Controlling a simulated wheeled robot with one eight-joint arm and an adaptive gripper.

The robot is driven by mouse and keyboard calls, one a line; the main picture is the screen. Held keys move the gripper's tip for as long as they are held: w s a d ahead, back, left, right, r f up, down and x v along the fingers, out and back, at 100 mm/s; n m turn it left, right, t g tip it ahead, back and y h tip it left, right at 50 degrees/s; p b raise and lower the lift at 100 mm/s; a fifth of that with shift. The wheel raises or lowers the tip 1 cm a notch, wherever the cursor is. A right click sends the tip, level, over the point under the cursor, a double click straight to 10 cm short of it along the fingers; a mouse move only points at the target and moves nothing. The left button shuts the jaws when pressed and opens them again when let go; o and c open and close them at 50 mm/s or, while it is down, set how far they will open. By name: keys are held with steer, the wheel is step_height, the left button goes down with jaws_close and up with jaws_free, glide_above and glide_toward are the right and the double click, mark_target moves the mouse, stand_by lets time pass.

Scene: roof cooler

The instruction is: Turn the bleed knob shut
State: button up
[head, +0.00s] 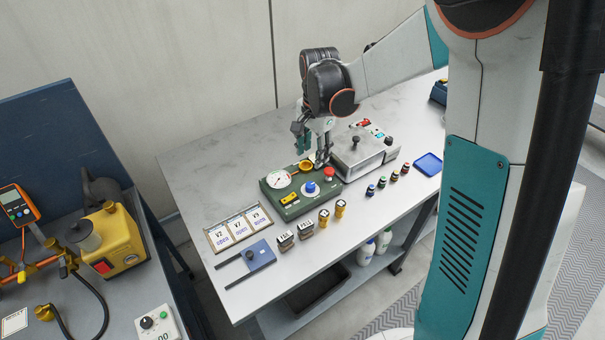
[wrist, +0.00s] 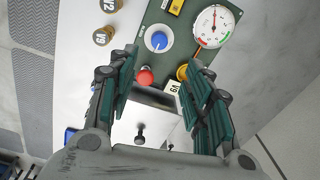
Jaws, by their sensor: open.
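A green panel (head: 292,205) on the white table carries a round gauge (head: 278,179), a blue knob on a white dial (head: 310,187), a red knob (head: 329,174), a yellow round knob (head: 305,165) and a yellow block (head: 290,199). I cannot read which is the bleed knob. My gripper (head: 312,150) is open and empty, above the panel's far edge. In the wrist view, the red knob (wrist: 145,77) shows between the fingers. The yellow round knob (wrist: 182,72) is partly hidden by the right finger. The blue knob (wrist: 158,41) lies beyond the fingertips.
A grey metal box (head: 362,155) with a black knob stands right of the panel. Small labelled cylinders (head: 340,208), a card holder (head: 238,228) and a blue plate (head: 262,255) lie in front and left. A second bench with a yellow pump (head: 118,245) is at left.

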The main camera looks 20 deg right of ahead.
mark_target(311, 185)
steer(key=f+b, duration=0.1)
steer(key=f, duration=0.5)
steer(key=f+b, duration=0.2)
steer(key=f, duration=0.5)
steer(key=shift+w+a, duration=0.1)
steer(key=shift+w, duration=0.1)
jaws_close()
